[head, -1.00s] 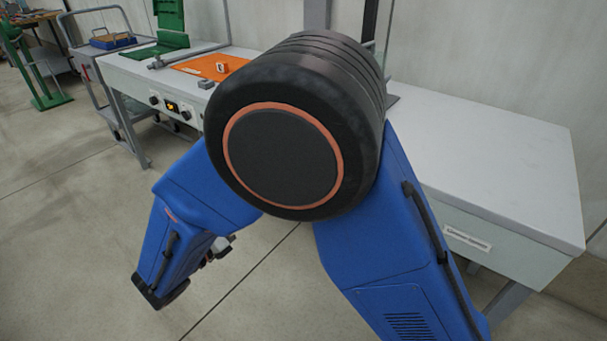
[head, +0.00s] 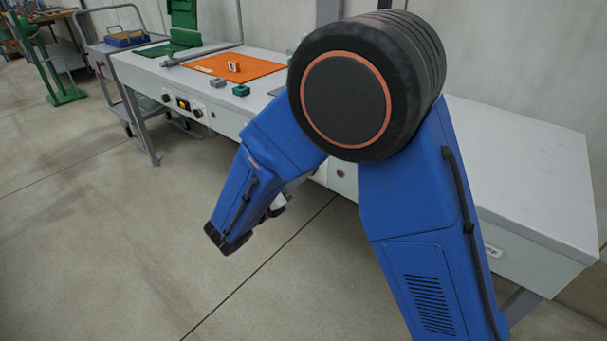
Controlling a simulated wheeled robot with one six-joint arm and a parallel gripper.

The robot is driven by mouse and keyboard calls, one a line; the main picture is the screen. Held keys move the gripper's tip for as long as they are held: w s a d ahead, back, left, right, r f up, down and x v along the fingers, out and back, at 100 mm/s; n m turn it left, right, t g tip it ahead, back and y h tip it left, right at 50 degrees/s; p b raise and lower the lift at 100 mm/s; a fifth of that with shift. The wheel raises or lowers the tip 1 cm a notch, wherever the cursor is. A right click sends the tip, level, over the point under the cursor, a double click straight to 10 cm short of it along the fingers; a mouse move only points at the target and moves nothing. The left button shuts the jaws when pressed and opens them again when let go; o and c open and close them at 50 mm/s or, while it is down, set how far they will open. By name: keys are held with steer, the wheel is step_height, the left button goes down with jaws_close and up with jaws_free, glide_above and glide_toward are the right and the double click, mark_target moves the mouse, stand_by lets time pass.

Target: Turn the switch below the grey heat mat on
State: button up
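The grey heat mat is mostly hidden behind my arm; only a dark edge (head: 277,91) that may belong to it shows on the bench, right of the orange mat. On the front panel below, a small round knob (head: 340,173) shows between my arm links. I cannot tell whether it is the mat's switch or how it is set. Other knobs (head: 197,112) sit further left, below the orange mat. My gripper (head: 277,205) hangs in front of the bench, mostly hidden behind my blue forearm. Its fingers are not clear.
The long white bench (head: 520,180) is bare at its right end. An orange mat (head: 255,67) and a green mat (head: 168,50) lie on its left part, with small blocks (head: 241,90) nearby. A trolley (head: 112,48) stands at the far left. The floor in front is clear.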

steer(key=shift+x, duration=1.05)
jaws_close()
steer(key=shift+m, duration=0.4)
steer(key=shift+s+m, duration=0.1)
steer(key=shift+m, duration=8.4)
